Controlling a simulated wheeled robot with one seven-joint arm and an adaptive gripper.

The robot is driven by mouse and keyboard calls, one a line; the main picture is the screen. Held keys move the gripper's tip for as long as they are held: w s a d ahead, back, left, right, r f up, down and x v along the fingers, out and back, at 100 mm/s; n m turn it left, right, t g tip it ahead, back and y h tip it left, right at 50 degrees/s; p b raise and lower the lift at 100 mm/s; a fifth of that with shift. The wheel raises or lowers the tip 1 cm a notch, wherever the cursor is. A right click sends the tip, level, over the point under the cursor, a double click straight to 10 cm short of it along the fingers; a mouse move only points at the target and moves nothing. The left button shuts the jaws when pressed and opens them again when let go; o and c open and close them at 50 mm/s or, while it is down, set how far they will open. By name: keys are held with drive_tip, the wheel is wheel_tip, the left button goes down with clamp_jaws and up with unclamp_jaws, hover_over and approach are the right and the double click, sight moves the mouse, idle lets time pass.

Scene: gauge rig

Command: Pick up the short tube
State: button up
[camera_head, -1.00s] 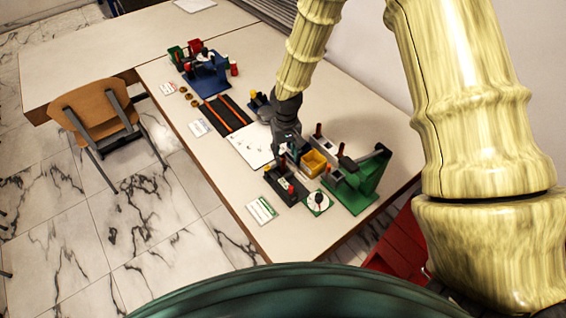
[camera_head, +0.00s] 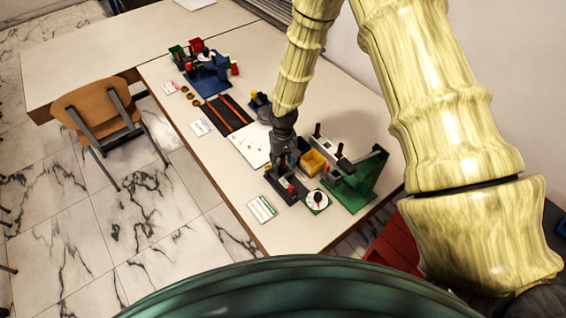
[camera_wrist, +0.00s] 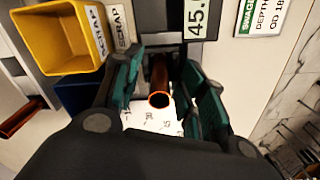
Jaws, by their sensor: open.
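In the wrist view a copper-coloured tube (camera_wrist: 159,88) points toward the camera, with its open round end showing. My gripper (camera_wrist: 163,84) is open, with one dark green finger pad on each side of this tube. I cannot tell whether either pad touches it. A second copper-coloured tube (camera_wrist: 21,118) shows at the left edge of the wrist view. I cannot tell from the pictures which one is the short tube. In the head view my gripper (camera_head: 282,163) is low over the front rig on the table, and its fingers are hard to make out.
A yellow scrap bin (camera_wrist: 64,38) stands beside my gripper, with a blue bin (camera_wrist: 80,93) next to it. A display reading 45 (camera_wrist: 196,17) is ahead. In the head view a green stand (camera_head: 362,182) and a round dial (camera_head: 316,199) stand close by.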

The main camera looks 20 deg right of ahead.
clamp_jaws()
